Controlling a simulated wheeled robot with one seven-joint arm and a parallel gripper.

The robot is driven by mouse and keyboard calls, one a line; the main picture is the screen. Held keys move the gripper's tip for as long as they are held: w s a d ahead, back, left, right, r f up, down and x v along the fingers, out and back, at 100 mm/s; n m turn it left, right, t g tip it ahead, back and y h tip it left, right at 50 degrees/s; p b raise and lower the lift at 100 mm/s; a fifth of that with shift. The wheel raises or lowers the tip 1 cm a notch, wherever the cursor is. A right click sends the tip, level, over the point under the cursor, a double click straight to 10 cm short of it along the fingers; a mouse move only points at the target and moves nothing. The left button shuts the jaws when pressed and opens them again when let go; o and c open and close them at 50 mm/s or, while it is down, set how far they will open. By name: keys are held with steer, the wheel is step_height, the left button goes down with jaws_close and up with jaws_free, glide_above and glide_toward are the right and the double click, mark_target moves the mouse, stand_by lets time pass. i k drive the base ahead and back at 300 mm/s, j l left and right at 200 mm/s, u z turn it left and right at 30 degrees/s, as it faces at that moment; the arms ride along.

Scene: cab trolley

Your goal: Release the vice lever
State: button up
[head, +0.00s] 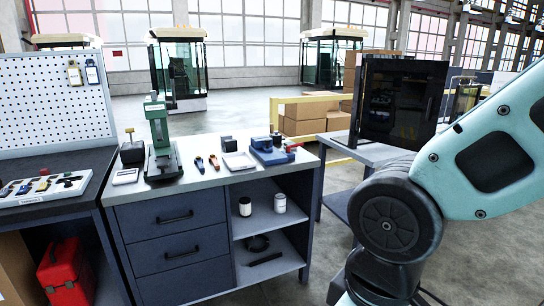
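A small blue vice (270,155) sits on the right part of the grey workbench top (205,180), near its right edge. A red piece that looks like its lever (293,146) sticks out at the vice's right side. It is too small to tell its exact position. My arm fills the right side of the view, apart from the vice. My gripper is out of the picture.
On the bench stand a green press (158,140), a dark block (132,152), a small white scale (237,161) and orange-handled tools (206,162). A side table (375,153) carries a dark glass-fronted box (398,105). Cardboard boxes (305,118) stand behind a yellow rail.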

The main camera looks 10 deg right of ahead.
mark_target(288, 147)
steer(key=i+l, duration=0.35)
steer(key=l, duration=0.15)
steer(key=i+j+z, duration=0.1)
steer(key=i, duration=1.05)
